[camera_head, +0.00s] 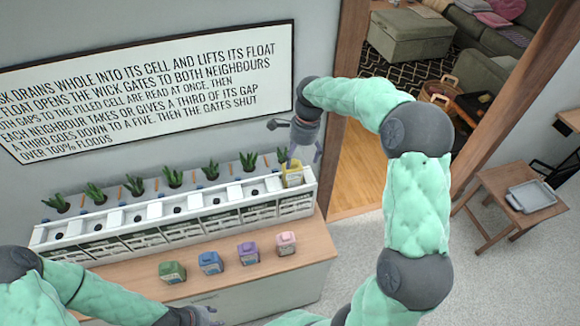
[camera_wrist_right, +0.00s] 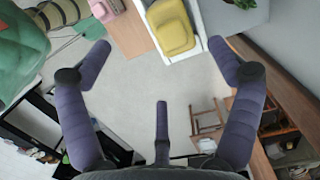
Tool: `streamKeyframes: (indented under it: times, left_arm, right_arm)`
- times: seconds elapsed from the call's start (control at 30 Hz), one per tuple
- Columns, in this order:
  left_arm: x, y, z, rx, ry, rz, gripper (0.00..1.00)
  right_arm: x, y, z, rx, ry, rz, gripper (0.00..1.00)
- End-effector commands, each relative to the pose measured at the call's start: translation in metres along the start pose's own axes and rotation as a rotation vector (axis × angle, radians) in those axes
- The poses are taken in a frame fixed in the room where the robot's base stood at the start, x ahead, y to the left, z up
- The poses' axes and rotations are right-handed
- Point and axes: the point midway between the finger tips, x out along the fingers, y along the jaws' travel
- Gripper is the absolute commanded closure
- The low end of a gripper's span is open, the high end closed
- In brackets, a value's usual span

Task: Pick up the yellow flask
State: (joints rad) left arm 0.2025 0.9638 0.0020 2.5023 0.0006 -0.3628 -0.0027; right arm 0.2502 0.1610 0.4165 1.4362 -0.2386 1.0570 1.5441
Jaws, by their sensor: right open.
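The yellow flask (camera_head: 292,175) sits at the right end of the long white rack (camera_head: 130,246). In the right wrist view the yellow flask (camera_wrist_right: 173,32) is at the top, beyond the fingertips. My right gripper (camera_head: 294,142) is just above the flask, its fingers spread. In the right wrist view my right gripper (camera_wrist_right: 160,60) is open with nothing between its fingers. My left gripper (camera_head: 197,316) is low at the bottom edge, away from the flask; its jaws are too unclear to read.
Green (camera_head: 172,272), blue (camera_head: 210,263), purple (camera_head: 248,253) and pink (camera_head: 286,243) flasks stand on the wooden counter (camera_head: 270,278) in front of the rack. Several plants line its back. A wall sign (camera_head: 150,85) hangs behind. A side table (camera_head: 495,185) stands right.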

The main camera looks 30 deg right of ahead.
Motion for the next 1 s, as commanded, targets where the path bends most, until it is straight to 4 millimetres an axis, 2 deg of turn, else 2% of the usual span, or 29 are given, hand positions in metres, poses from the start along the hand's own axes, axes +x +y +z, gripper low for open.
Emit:
streamKeyframes:
  times: [0.1,0.23,0.5,0.77,1.0]
  left_arm:
    - [-0.006,0.002,0.001,0.0,-0.001,0.0,0.6]
    - [-0.006,0.002,0.001,0.0,-0.002,0.0,0.6]
    - [-0.006,0.002,0.001,0.0,-0.002,0.0,0.6]
    - [-0.007,0.002,0.001,0.0,-0.002,0.0,0.6]
    - [-0.01,0.003,0.001,0.0,-0.002,0.0,0.6]
  right_arm:
    - [-0.007,-0.004,0.0,0.084,0.009,-0.002,0.09]
    - [-0.001,-0.005,0.0,0.119,0.012,0.0,0.09]
    - [0.037,-0.005,-0.001,0.119,0.011,0.0,0.09]
    - [0.055,-0.005,0.0,0.118,0.011,0.0,0.09]
    - [0.087,-0.007,0.001,0.118,0.011,0.001,0.09]
